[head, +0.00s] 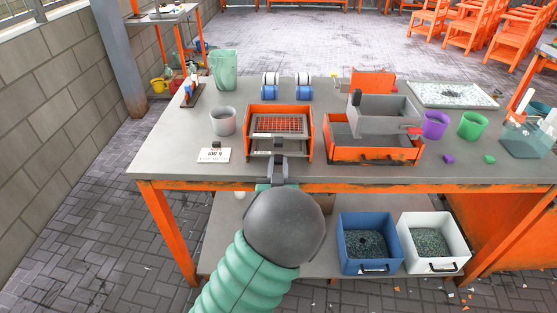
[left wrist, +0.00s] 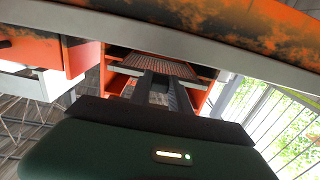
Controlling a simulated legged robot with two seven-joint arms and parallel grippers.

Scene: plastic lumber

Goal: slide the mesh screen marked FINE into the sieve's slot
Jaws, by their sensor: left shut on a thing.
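My left gripper (head: 279,168) is at the front of an orange and grey frame (head: 308,137) on the workbench. It is shut on the front edge of a mesh screen (head: 279,126), a flat grid in a grey border within the frame. The left wrist view shows the mesh (left wrist: 160,66) just beyond the fingers (left wrist: 165,92), between orange side walls. A small pale label shows at the frame's front, too small to read, so I cannot confirm FINE. How deep the screen sits is unclear. My right gripper is not in view.
A grey box (head: 383,115) with a red handle sits on an orange tray (head: 372,154) to the right. Purple (head: 435,125) and green (head: 473,125) cups stand right. Blue and white bins sit below.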

